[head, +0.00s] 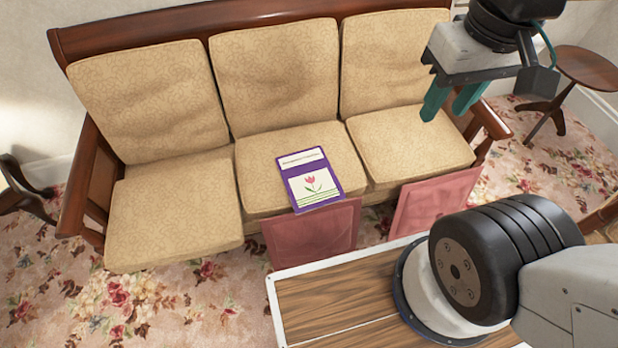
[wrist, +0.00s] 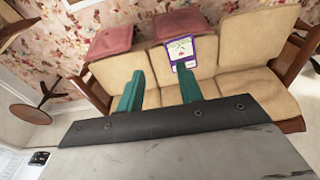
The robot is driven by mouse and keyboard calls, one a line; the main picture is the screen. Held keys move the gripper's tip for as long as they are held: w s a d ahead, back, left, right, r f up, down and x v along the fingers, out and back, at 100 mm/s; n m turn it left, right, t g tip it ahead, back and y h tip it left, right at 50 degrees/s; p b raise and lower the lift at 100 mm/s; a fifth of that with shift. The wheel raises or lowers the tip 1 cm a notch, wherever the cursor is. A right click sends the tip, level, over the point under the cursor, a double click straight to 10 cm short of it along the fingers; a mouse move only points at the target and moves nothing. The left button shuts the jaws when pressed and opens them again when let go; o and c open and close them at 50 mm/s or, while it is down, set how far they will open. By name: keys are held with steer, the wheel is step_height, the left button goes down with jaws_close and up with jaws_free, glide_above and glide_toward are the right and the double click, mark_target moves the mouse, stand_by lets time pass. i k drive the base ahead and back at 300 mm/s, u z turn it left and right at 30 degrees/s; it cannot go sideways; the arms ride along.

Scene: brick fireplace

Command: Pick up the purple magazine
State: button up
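The purple magazine (head: 310,179) has a white panel with a pink tulip on its cover. It lies flat on the middle seat cushion of the sofa, towards the front edge. It also shows in the wrist view (wrist: 179,52), upside down, just beyond one fingertip. My gripper (head: 452,106) has two teal fingers spread apart with nothing between them. In the head view it is up and to the right of the magazine, in front of the right part of the sofa. In the wrist view my gripper (wrist: 159,82) is clearly open, with the fingers pointing towards the sofa.
The wooden-framed sofa (head: 255,22) has beige cushions. Two pink panels (head: 318,235) (head: 436,201) stand in front of its seat. A small round wooden table (head: 588,67) is at the right. Floral carpet (head: 120,305) shows clear at the lower left.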

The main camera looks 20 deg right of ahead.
mark_target(310, 180)
steer(key=z, duration=1)
steer(key=k, duration=1)
steer(key=z, duration=0.05)
steer(key=i, duration=0.5)
